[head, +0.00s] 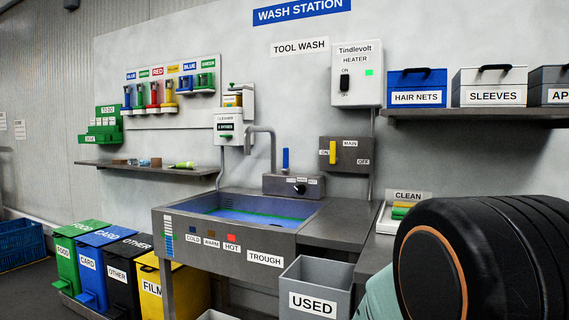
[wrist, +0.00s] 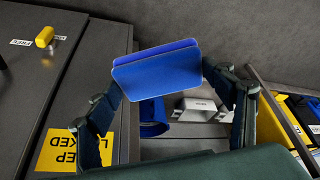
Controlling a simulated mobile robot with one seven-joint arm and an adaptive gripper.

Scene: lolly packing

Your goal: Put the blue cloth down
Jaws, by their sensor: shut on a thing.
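The blue cloth (wrist: 157,72) is a folded, flat pad with rounded corners, in the upper middle of the wrist view. My gripper (wrist: 168,78) is shut on it, one dark finger at each side edge. The cloth hangs in the air over a grey surface, and I cannot tell how high. In the head view neither the cloth nor my gripper's fingers can be seen; only a large black part of my arm shows at right. There, a pale tray (head: 385,222) under the CLEAN sign holds folded coloured cloths, partly hidden behind my arm. A grey USED bin (head: 318,304) stands in front.
In the wrist view, a blue open container (wrist: 153,118) and a pale bracket (wrist: 200,108) lie below the cloth. A dark cabinet (wrist: 85,70) with a yellow handle stands at left. In the head view, the trough (head: 225,238) holds blue water, with several lidded bins at left.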

